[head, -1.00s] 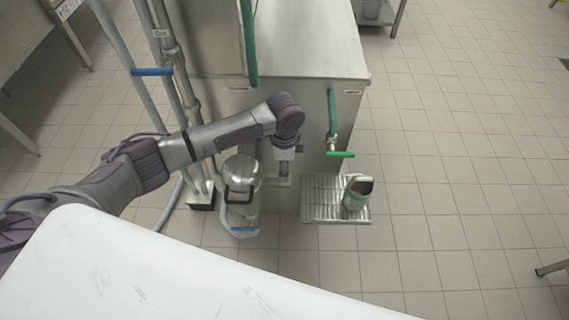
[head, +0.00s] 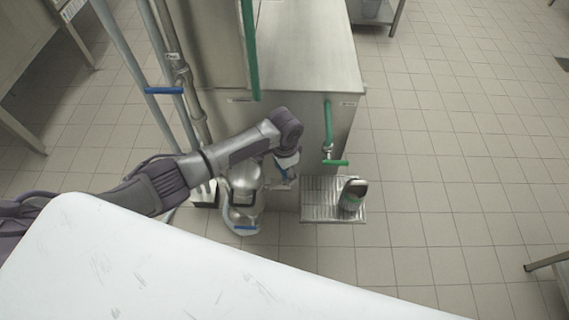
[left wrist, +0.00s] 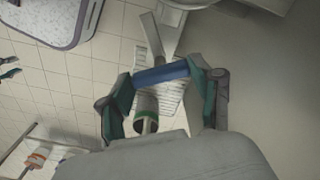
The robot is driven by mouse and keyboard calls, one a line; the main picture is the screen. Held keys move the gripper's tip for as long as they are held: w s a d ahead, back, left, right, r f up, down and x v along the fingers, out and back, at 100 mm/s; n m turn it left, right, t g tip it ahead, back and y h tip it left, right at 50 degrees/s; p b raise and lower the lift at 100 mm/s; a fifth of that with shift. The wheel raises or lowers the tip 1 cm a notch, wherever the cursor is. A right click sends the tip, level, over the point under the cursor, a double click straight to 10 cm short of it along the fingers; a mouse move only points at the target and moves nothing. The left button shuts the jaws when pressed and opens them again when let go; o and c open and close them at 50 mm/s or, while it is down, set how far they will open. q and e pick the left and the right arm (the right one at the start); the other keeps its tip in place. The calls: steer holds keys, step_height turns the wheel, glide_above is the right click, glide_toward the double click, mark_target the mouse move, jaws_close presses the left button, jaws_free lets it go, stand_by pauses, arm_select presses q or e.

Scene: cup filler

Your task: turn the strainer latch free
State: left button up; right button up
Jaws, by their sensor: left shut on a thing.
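My left gripper (left wrist: 162,88) is shut on a blue grip bar (left wrist: 160,75), which lies across between its two teal-tipped fingers in the left wrist view. The bar appears to be the strainer latch's handle; a pale metal lever (left wrist: 153,38) runs up from it toward rounded metalwork at the top edge. In the head view, my left gripper (head: 287,174) is just right of the silver strainer body (head: 246,176), and the latch is mostly hidden there. At the left edge of the left wrist view, two dark prongs, apparently my right gripper (left wrist: 8,67), stand apart and empty.
A metal cup with a green band (head: 352,195) stands on the slatted drip tray (head: 318,212), right of the gripper. A green-handled valve (head: 336,162) is above the tray. A pipe with a blue handle (head: 163,91) stands left.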

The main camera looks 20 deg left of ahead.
mark_target(285, 173)
arm_select(q)
steer(key=n+p, duration=0.1)
steer(key=n, duration=0.1)
steer(key=n+p, duration=0.1)
steer(key=p, duration=0.1)
steer(key=shift+r+n, duration=0.2)
steer(key=shift+n, duration=0.2)
steer(key=n+p, duration=0.2)
steer(key=shift+n, duration=0.3)
steer(key=shift+f+n+p, duration=0.1)
steer(key=shift+n+p, duration=0.5)
steer(key=shift+n, duration=0.6)
steer(key=shift+f+n+p, duration=0.1)
steer(key=shift+n+p, duration=0.45)
steer(key=shift+n, duration=0.85)
steer(key=o, duration=1.1)
steer(key=shift+o, duration=0.2)
step_height(285, 173, up, 12)
